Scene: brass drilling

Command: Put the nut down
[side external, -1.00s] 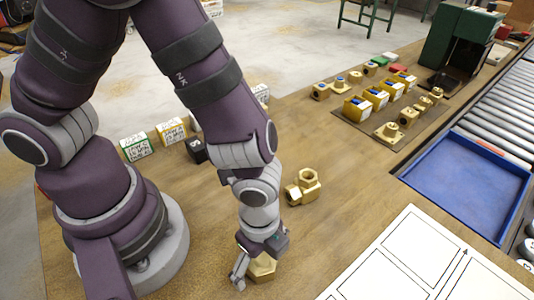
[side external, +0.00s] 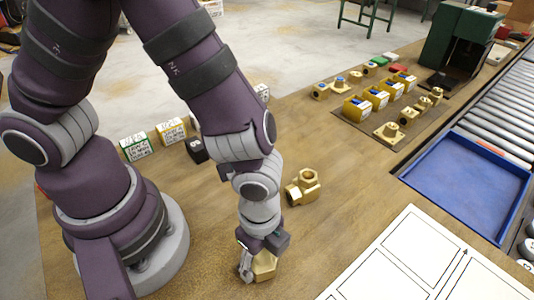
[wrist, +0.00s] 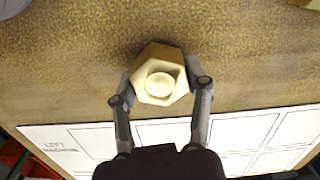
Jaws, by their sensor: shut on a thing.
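The brass hex nut (wrist: 160,72) is between the two fingers of my gripper (wrist: 160,92) in the wrist view. Its hexagonal rim and pale round centre face the camera. In the side view the nut (side external: 265,266) is at or just above the wooden table, partly hidden by my gripper (side external: 254,264). My gripper points down and is shut on the nut. I cannot tell whether the nut's underside touches the table.
A brass fitting (side external: 302,187) lies on the table behind my gripper. A white sheet with outlined boxes (side external: 415,265) lies to the right. A blue tray (side external: 470,180), rollers (side external: 495,110) and a board of brass parts (side external: 360,125) are farther off. Bare table surrounds the nut.

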